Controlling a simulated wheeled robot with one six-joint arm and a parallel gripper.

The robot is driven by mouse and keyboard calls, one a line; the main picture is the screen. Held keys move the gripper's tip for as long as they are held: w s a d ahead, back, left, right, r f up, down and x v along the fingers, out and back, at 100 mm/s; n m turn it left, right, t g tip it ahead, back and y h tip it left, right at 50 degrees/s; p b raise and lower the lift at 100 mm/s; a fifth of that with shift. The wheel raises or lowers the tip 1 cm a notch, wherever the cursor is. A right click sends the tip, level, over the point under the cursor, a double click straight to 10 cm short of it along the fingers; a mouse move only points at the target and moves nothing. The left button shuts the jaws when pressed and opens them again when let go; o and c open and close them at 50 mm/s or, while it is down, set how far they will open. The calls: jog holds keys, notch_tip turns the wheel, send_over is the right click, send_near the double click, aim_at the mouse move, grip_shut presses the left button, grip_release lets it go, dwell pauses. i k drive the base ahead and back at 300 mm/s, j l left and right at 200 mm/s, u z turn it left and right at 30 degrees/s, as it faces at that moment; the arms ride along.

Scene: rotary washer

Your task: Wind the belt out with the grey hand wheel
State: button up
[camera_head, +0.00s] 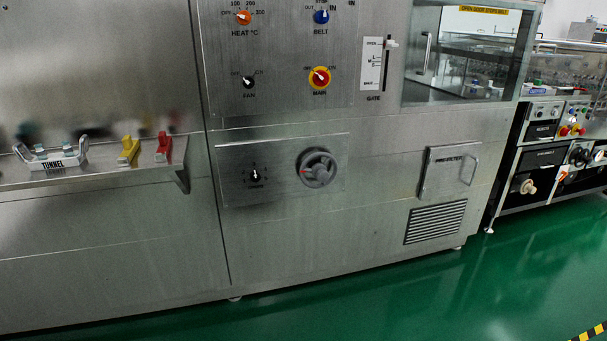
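Above, the blue BELT knob (321,17) is on the upper control panel. The belt itself does not show in this view. My gripper is not in view, and nothing touches the hand wheel.
A shelf (100,180) with a TUNNEL tray, a yellow piece (128,150) and a red piece (163,147) juts out at left. A handled panel (449,171) and vent (436,222) lie right of the wheel. The green floor (400,300) in front is clear.

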aim_at(319, 169)
jog(key=i+l+z, duration=0.25)
jog(key=i, duration=0.25)
jog(key=i+l+z, duration=0.1)
jog(key=i+z, duration=0.2)
jog(key=i, duration=0.15)
